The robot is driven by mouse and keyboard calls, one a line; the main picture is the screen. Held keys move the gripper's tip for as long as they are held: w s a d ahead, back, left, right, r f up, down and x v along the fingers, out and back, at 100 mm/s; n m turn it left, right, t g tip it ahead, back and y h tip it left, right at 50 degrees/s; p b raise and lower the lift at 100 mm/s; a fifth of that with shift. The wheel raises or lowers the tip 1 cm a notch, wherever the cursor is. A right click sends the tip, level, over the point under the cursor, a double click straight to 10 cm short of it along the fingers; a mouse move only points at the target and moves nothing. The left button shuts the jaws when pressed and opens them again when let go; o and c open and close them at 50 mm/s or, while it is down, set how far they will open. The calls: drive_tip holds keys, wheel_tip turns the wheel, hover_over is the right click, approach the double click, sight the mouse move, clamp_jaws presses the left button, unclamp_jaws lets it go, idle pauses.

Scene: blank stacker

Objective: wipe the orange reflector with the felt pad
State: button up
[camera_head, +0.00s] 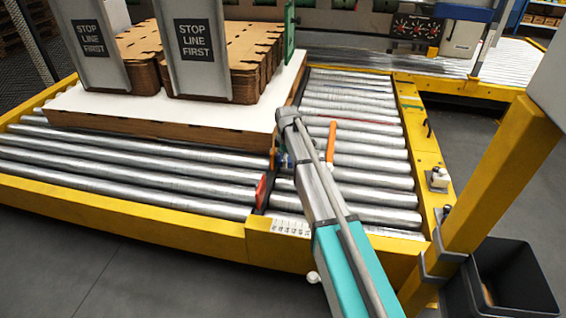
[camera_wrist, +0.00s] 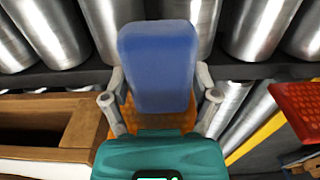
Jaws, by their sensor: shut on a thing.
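A blue block, the felt pad (camera_wrist: 158,68), is held between the fingers of my gripper (camera_wrist: 161,98) in the wrist view. An orange part shows under the pad between the fingers. In the head view my gripper (camera_head: 282,160) is mostly hidden by my arm, and a little blue of the pad shows there.
A white-topped board (camera_head: 170,113) with cardboard stacks (camera_head: 240,55) lies on the rollers (camera_head: 125,165) close to my gripper's left. Two metal plates marked STOP LINE FIRST (camera_head: 195,42) stand over it. A yellow frame (camera_head: 110,225) edges the conveyor. A black bin (camera_head: 515,275) is at lower right.

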drive_tip(key=shift+w, duration=0.5)
drive_tip(key=shift+w, duration=0.15)
drive_tip(key=shift+w+d, duration=0.15)
drive_tip(key=shift+w, duration=0.7)
drive_tip(key=shift+w+d, duration=0.1)
drive_tip(key=shift+w, duration=0.75)
drive_tip(key=shift+a+r, duration=0.1)
drive_tip(key=shift+r, duration=0.05)
drive_tip(key=shift+r+p, duration=1.1)
drive_tip(key=shift+p, duration=0.15)
drive_tip(key=shift+s, duration=0.15)
drive_tip(key=shift+s, duration=1.75)
